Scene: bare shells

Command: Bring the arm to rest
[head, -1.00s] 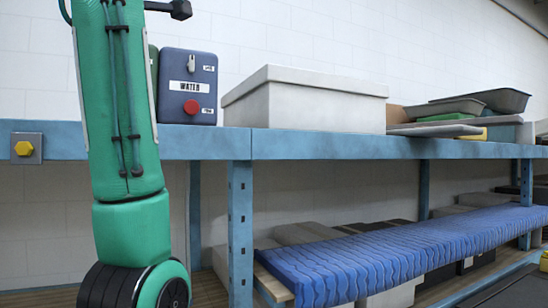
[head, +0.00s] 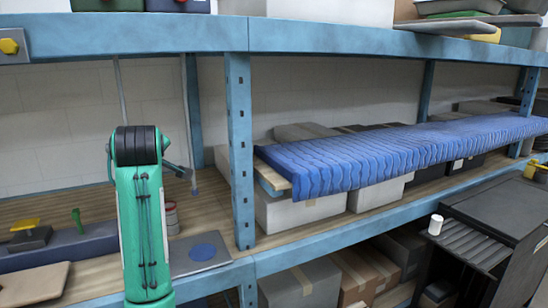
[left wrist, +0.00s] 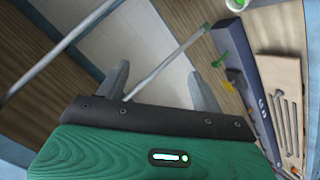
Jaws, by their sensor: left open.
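My left arm (head: 142,220), green with a black joint at its top, stands in front of the blue shelf rack at the left of the head view. Its gripper is mostly hidden there behind the arm. In the left wrist view the left gripper (left wrist: 160,86) is open, with two grey fingers apart and nothing between them. It faces the wooden shelf and the pale wall, and a thin grey rod runs behind the fingers. My right gripper is not in view.
The blue rack's upright (head: 240,150) stands right of my arm. A dark blue tray (head: 62,252), a wooden board (head: 35,283) and a grey plate with a blue disc (head: 205,252) lie near the arm.

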